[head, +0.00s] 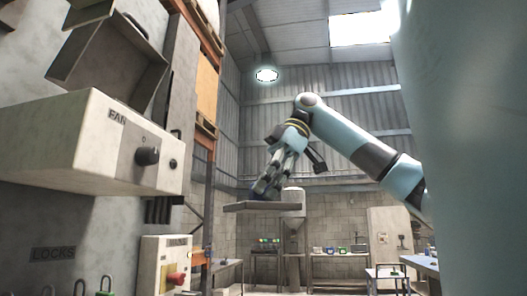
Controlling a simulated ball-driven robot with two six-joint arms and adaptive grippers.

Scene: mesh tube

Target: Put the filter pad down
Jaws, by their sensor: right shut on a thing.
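My right gripper (268,186) hangs from the arm that comes in from the right, with its fingers pointing down and to the left. It is shut on the filter pad (240,207), a thin grey slab seen nearly edge-on. The pad is held up in the air, roughly level, with the far wall and benches behind it. No surface shows touching its underside. The fingertips and the pad's top face are hard to make out at this size. My left gripper is out of view.
A pale control box marked FAN (75,145) with a black knob juts out at the left. Below it are a box with a red switch (176,279) and several padlocks (80,288). Orange racking (209,130) stands behind. A blue-topped table (425,267) is at the right.

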